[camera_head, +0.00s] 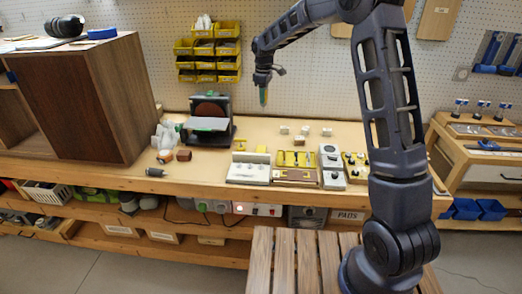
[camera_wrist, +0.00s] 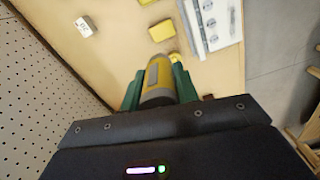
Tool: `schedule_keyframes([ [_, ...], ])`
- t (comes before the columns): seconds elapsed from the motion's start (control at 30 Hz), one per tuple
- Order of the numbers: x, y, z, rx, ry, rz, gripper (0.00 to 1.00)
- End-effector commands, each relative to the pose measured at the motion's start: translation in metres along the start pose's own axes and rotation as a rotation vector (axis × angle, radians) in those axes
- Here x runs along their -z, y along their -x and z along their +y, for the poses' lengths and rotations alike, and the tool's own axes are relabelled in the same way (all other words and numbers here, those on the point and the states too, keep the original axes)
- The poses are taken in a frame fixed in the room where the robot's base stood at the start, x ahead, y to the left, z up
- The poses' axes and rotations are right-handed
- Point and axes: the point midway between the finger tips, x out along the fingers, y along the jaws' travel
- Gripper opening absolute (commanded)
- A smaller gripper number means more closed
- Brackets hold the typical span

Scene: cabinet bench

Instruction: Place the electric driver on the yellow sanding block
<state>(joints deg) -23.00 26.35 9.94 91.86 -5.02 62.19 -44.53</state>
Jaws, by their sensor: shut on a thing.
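My gripper (camera_head: 263,90) is raised above the back of the bench, in front of the pegboard. In the wrist view its green fingers (camera_wrist: 160,88) are shut on a yellow-and-grey cylindrical tool (camera_wrist: 158,78), probably the electric driver; its far end is hard to make out. A yellow block (camera_wrist: 162,31), which may be the sanding block, lies on the bench top beyond the fingers, apart from the held tool. In the head view small yellow pieces (camera_head: 261,149) lie behind the white panel; I cannot tell which is the sanding block.
A white panel (camera_head: 248,173) and a grey device (camera_head: 332,165) stand along the bench front. A disc sander (camera_head: 208,122) stands at the back left, beside a brown cabinet (camera_head: 85,95). A grey cylindrical tool (camera_head: 155,172) lies near the left front edge. Several small pale blocks (camera_head: 304,130) lie at the back.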

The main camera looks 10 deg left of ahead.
Motion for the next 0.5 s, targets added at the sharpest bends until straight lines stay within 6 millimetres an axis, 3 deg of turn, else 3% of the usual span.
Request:
schedule_keyframes([
  [0.17, 0.011, -0.009, -0.005, 0.002, 0.000, -0.002, 0.00],
  [0.5, 0.010, -0.080, -0.005, 0.003, 0.000, -0.002, 0.00],
])
